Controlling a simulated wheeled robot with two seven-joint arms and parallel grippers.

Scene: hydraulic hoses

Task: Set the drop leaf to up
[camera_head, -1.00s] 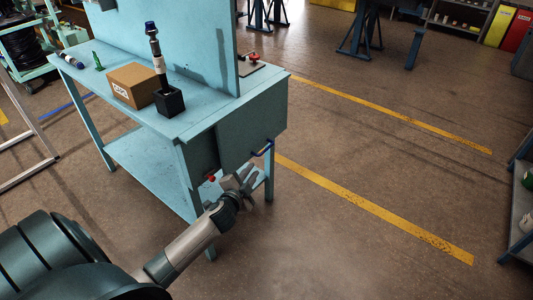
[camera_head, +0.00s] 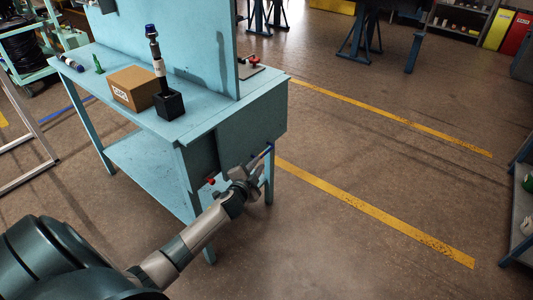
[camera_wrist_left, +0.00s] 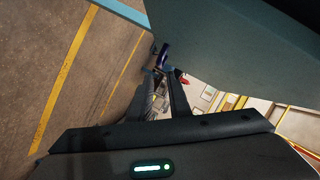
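The drop leaf (camera_head: 245,128) is a teal panel hanging down at the near end of the teal workbench (camera_head: 125,125). It also fills the upper right of the left wrist view (camera_wrist_left: 235,45). A dark blue handle (camera_wrist_left: 163,55) shows beyond my fingertips in the wrist view; in the head view my gripper mostly hides it. My left gripper (camera_head: 252,172) is at the leaf's lower edge by the handle. Its fingers (camera_wrist_left: 160,85) are apart, with a gap between them. Whether they touch the handle I cannot tell. My right gripper is not in view.
A red knob (camera_head: 211,181) sits under the bench end, left of my gripper. On the bench top are a cardboard box (camera_head: 134,88), a black holder (camera_head: 169,102) with an upright tool, and a red-handled fitting (camera_head: 254,61). The floor right of the bench is clear.

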